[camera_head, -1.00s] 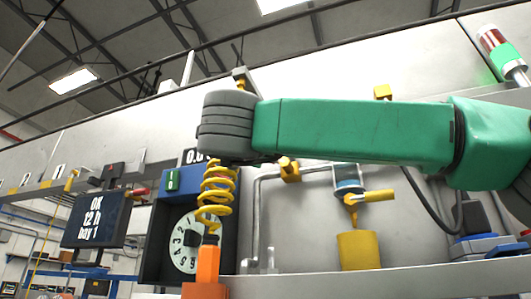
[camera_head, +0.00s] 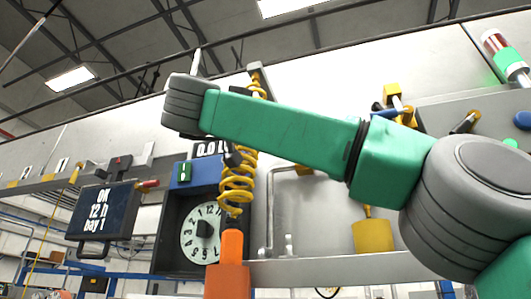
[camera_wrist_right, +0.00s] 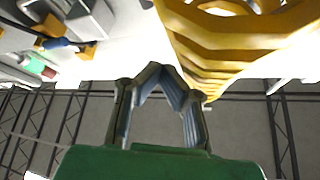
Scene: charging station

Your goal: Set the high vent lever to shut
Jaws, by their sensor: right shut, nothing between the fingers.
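The vent lever cannot be named with certainty. A yellow block with a blue handle (camera_head: 388,106) sits high on the wall panel, above my right arm, in the head view. A similar yellow fitting with a blue handle (camera_wrist_right: 62,43) shows at the upper left in the right wrist view. My right gripper (camera_wrist_right: 160,70) is shut and empty, its fingertips together, with the large yellow coil beside it at the upper right. In the head view that gripper is not clearly visible around my grey wrist. My left gripper is in neither view.
A yellow coiled hose (camera_head: 236,188) hangs above an orange post (camera_head: 231,262), close to my right forearm. Behind are a dial gauge (camera_head: 205,232) and a dark display (camera_head: 104,213). A beacon (camera_head: 505,55) stands at the upper right. The wall above my wrist is clear.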

